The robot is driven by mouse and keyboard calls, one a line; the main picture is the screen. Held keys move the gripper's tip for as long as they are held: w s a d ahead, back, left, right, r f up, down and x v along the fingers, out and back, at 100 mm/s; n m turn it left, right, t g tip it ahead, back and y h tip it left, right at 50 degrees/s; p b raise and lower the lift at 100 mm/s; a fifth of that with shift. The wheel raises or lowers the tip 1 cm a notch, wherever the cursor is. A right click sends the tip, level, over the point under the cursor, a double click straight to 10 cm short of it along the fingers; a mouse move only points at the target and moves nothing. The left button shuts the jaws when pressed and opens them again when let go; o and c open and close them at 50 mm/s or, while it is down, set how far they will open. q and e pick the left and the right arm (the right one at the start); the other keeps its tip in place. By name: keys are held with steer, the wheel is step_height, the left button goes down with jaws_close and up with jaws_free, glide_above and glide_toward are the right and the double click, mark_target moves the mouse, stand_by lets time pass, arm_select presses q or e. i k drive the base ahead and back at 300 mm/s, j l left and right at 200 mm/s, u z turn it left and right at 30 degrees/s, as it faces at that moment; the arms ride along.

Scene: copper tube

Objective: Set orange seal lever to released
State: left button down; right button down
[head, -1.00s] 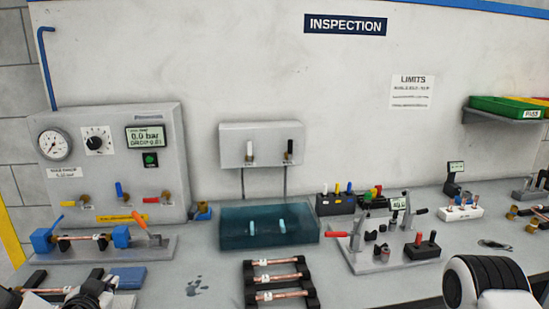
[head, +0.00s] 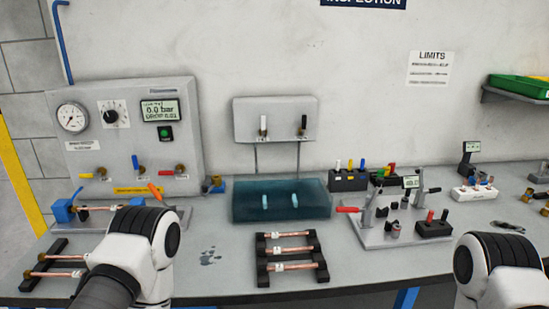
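The orange seal lever (head: 155,191) is on the test fixture at the left, its handle tilted up to the left. The fixture's base plate (head: 181,215) also carries a blue block (head: 62,211) with a blue lever (head: 76,196), and a copper tube (head: 98,209) runs to the right from it. My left arm covers the front right part of the fixture, including most of the area below the orange lever. Links of both my arms show at the bottom, but neither gripper can be seen. Nothing of mine visibly touches the orange lever.
The gauge panel (head: 122,135) stands right behind the fixture, with several small valves along its lower edge. A blue water tank (head: 281,208) and a rack of copper tubes (head: 289,260) are to the right. Another tube rack (head: 58,268) lies in front. A lever fixture (head: 385,238) stands further right.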

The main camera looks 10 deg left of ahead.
mark_target(150, 186)
steer(key=u, duration=1.4)
